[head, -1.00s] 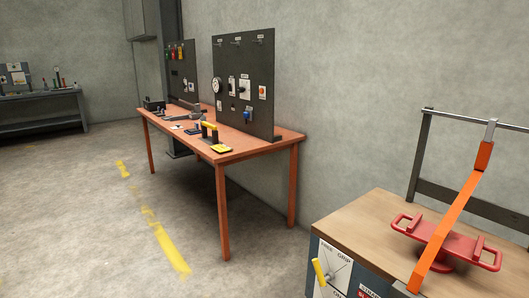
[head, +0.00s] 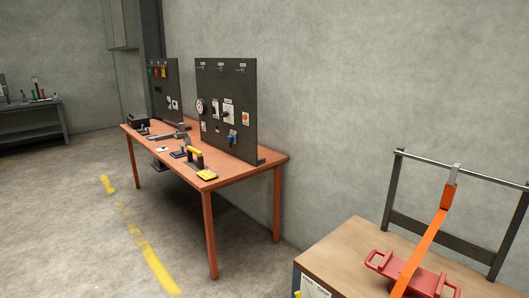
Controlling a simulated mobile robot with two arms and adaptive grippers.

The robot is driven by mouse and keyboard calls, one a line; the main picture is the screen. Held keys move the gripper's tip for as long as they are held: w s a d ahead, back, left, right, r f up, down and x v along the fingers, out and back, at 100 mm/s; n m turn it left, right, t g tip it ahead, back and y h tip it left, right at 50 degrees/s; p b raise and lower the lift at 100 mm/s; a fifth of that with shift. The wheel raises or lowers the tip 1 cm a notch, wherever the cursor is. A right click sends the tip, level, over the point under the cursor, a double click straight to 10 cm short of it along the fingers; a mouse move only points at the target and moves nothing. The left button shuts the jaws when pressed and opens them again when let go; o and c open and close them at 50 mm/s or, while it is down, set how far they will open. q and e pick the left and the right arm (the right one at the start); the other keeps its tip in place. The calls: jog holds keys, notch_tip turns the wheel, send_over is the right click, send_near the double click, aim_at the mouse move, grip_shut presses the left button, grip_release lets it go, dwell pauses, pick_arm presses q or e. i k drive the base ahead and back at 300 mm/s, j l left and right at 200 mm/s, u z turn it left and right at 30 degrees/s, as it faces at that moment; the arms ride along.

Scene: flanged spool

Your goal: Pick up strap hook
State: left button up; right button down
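The strap hook (head: 453,174) is a grey metal piece at the top end of an orange strap (head: 427,240). It hangs at the horizontal bar of a dark frame behind the wooden-topped bench at the right; I cannot tell exactly how it sits on the bar. The strap runs down from it across a red flanged spool (head: 412,276) with handles. The lower end of the strap is cut off by the picture's bottom edge. Neither of my grippers shows in the head view.
The dark frame (head: 394,190) stands at the back of the wooden-topped bench (head: 335,248). An orange table (head: 225,178) with upright panels and tools stands against the wall at the left. Open floor (head: 85,235) with a worn yellow line lies to its left.

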aim_at(447, 197)
jog(key=z, duration=1.3)
